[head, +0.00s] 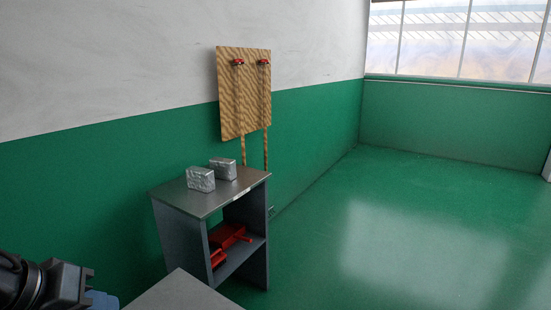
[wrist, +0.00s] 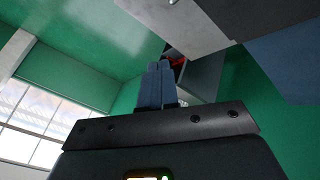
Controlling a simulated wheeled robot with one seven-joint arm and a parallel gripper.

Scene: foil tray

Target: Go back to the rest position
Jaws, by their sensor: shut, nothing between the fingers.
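My gripper (wrist: 159,66) shows in the wrist view with its two blue fingers together and nothing between them. The fingers point toward the grey stand, and no object touches them there. In the head view, black parts of my arm fill the lower left corner, with a bluish piece beside them at the bottom edge. Most of the arm is out of that view.
A grey stand (head: 225,192) bears two silvery foil blocks (head: 201,179) (head: 223,168). Red items (head: 229,237) lie on its shelf. A grey surface (head: 182,292) juts in at the bottom. A wooden board (head: 244,100) hangs on the wall. Green floor at right is clear.

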